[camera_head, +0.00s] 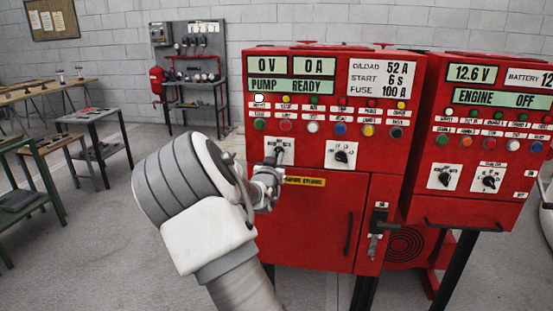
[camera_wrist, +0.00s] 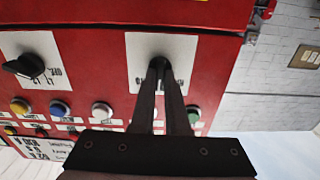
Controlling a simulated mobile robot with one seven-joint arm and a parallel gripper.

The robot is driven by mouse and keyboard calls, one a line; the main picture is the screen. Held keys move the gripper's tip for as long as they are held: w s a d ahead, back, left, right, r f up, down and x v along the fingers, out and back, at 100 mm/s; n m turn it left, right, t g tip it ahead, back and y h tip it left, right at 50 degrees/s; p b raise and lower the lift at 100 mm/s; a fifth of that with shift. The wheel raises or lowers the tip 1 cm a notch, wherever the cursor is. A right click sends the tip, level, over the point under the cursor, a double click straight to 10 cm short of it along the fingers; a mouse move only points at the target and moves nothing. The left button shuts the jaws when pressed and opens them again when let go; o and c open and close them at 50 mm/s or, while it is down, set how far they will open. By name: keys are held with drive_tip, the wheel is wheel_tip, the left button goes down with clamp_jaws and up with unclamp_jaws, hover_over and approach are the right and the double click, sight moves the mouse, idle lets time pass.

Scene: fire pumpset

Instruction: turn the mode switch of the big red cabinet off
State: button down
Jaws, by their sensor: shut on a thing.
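The big red cabinet (camera_head: 335,225) stands in front of me in the head view. Its front has two black rotary switches on white plates. The left one, the mode switch (camera_head: 287,157), is partly covered by my gripper (camera_head: 275,160). In the wrist view, the fingers of my gripper (camera_wrist: 161,72) come together on the black knob of the mode switch (camera_wrist: 158,62), at its white plate. The knob is mostly hidden between the fingertips, and its exact angle is hard to tell. The display (camera_head: 290,86) reads "PUMP READY".
The second switch (camera_head: 341,155) is just to the right; it also shows in the wrist view (camera_wrist: 24,65). Rows of lamps and buttons sit above. A second red cabinet (camera_head: 480,150) stands to the right. Benches (camera_head: 90,118) and a tool board (camera_head: 190,60) are at the left.

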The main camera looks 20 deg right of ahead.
idle(0.4)
drive_tip(key=c, duration=0.9)
unclamp_jaws()
drive_tip(key=p+v, duration=0.1)
drive_tip(key=v, duration=1.6)
drive_tip(key=shift+s+a, duration=0.2)
